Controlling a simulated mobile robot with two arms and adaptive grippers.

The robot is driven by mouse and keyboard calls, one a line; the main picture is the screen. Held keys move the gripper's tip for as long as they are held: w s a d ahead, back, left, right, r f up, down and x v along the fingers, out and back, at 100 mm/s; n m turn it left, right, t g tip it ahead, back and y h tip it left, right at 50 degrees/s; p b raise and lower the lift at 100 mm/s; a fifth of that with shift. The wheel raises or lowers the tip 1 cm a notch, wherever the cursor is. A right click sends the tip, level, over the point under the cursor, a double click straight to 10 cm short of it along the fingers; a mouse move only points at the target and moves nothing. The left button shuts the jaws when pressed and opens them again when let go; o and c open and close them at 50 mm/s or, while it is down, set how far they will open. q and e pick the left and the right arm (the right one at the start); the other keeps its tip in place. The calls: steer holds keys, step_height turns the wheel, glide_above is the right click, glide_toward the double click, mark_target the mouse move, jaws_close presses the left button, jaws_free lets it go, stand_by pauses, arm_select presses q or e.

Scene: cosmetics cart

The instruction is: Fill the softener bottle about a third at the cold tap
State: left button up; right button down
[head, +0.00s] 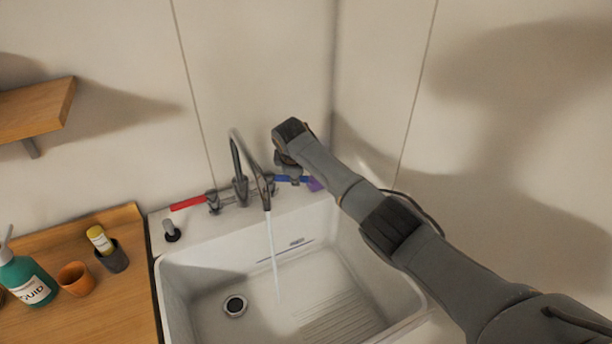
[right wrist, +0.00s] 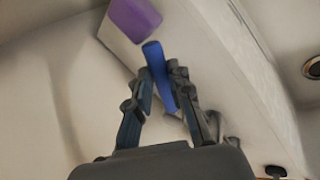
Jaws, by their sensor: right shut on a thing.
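The tap (head: 240,184) stands at the back of the white sink, and water (head: 273,250) runs from its spout into the basin. The cold tap's blue lever (head: 296,179) is on the right, the red lever (head: 188,203) on the left. My right gripper (right wrist: 162,72) is shut on the blue lever (right wrist: 154,57), seen between its fingers in the right wrist view. In the head view its fingers are mostly hidden behind the arm. A teal bottle (head: 27,280) stands on the counter at left; I cannot tell if it is the softener. No bottle is under the stream. My left gripper is out of view.
A purple object (head: 314,184) lies by the blue lever's end. The sink (head: 164,285) has a drain (head: 235,305) and a ribbed floor. On the wooden counter (head: 95,320) are an orange cup (head: 75,279) and a dark holder (head: 114,259) with a yellow item.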

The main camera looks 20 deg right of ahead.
steer(key=shift+s+a, duration=0.1)
steer(key=shift+s, duration=0.05)
stand_by(0.3)
steer(key=c, duration=1.2)
jaws_free()
steer(key=v, duration=1.2)
steer(key=shift+a+r, duration=0.1)
